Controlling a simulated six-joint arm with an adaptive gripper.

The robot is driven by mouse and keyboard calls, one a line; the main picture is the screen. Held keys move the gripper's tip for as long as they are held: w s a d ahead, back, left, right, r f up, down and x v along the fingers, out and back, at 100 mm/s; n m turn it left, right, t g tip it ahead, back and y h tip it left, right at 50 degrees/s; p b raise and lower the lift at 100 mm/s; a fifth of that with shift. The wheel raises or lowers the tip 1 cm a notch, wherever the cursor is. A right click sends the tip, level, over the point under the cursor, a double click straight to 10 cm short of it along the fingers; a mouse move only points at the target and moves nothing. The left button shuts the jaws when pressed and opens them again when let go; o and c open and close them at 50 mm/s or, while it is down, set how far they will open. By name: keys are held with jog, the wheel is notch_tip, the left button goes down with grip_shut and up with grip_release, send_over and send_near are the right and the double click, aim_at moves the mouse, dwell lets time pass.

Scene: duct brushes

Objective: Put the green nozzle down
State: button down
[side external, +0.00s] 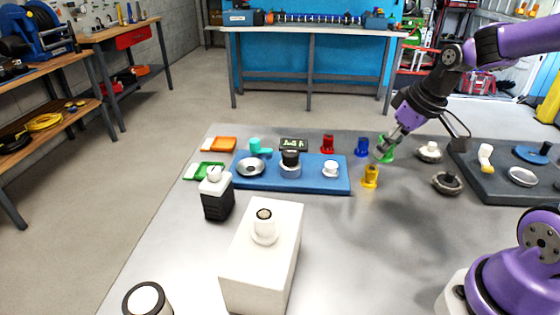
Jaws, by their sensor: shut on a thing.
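The green nozzle (388,153) is at the right of the small coloured nozzles on the grey table. My gripper (382,152) comes down from the upper right and is shut on the green nozzle. The fingers cover part of it, and I cannot tell whether its base touches the table. A blue nozzle (362,147) stands just left of the gripper, and a red nozzle (327,144) stands farther left. A yellow nozzle (370,176) stands just in front of the gripper.
A blue mat (335,183) with several parts lies left of the nozzles. A dark mat (490,187) with parts lies at the right. Round grey fittings (447,183) lie between. A white box (262,265) and a black-and-white bottle (217,200) stand nearer. The table's front middle is clear.

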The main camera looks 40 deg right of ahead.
jog(key=shift+s+f, duration=0.2)
jog(key=shift+s, duration=0.2)
jog(key=d+f, duration=0.2)
jog(key=d, duration=0.1)
jog(key=s+d+f, duration=0.1)
jog(key=d+f, duration=0.1)
jog(key=d, duration=0.2)
jog(key=s+d+f, duration=0.1)
jog(key=d+f, duration=0.1)
jog(key=d, duration=0.1)
jog(key=shift+d+f, duration=0.3)
jog(key=shift+f, duration=0.05)
jog(key=shift+d+f, duration=0.15)
jog(key=shift+f, duration=1.95)
jog(key=c, duration=0.5)
grip_release()
jog(key=shift+f, duration=0.1)
